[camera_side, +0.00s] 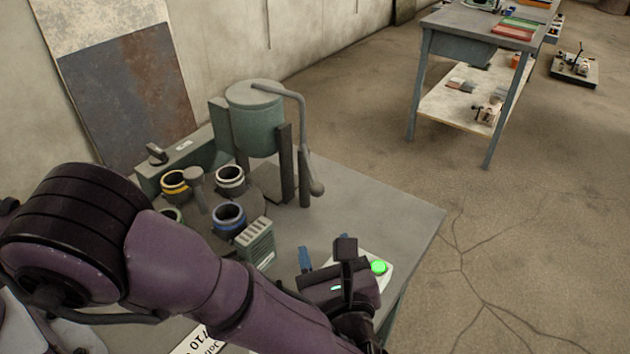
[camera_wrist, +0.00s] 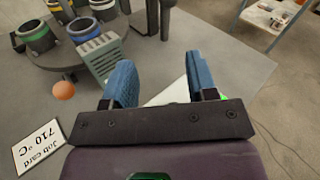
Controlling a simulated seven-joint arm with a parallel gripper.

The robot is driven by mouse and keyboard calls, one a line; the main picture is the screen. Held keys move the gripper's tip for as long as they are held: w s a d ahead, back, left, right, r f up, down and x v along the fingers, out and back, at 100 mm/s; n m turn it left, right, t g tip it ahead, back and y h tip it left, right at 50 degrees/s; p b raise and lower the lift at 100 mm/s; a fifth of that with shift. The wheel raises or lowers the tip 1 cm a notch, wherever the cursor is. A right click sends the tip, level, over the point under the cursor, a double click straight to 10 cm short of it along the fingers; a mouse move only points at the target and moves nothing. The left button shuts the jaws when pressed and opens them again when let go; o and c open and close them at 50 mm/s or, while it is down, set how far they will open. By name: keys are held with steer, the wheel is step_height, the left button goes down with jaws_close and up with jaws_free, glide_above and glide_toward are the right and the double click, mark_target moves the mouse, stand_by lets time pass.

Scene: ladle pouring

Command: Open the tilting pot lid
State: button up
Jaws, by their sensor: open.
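The tilting pot (camera_side: 257,130) is a green cylinder standing between dark posts at the back of the bench in the side view. Its flat lid (camera_side: 250,94) lies level on top and looks shut. A bent grey bar (camera_side: 301,125) runs from the lid top, over the right side and down to a thick grip end (camera_side: 317,188). My gripper (camera_side: 322,260) is low over the front of the bench, well apart from the pot and bar. In the wrist view its two blue fingers (camera_wrist: 161,78) are spread with nothing held between them. The lid is out of the wrist view.
An orange ball (camera_wrist: 64,90) and job card (camera_wrist: 38,145) lie left.

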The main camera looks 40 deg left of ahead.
mark_target(318, 195)
steer(key=shift+w+d+r+t, duration=0.2)
steer(key=shift+r, duration=0.3)
steer(key=shift+w+d+r+t, duration=0.2)
steer(key=shift+r, duration=0.25)
steer(key=shift+a+r+m+y, duration=0.15)
steer(key=shift+r+m+y, duration=0.05)
steer(key=shift+m+y, duration=0.1)
steer(key=x, duration=1.2)
steer(key=shift+w+a, duration=0.3)
jaws_close()
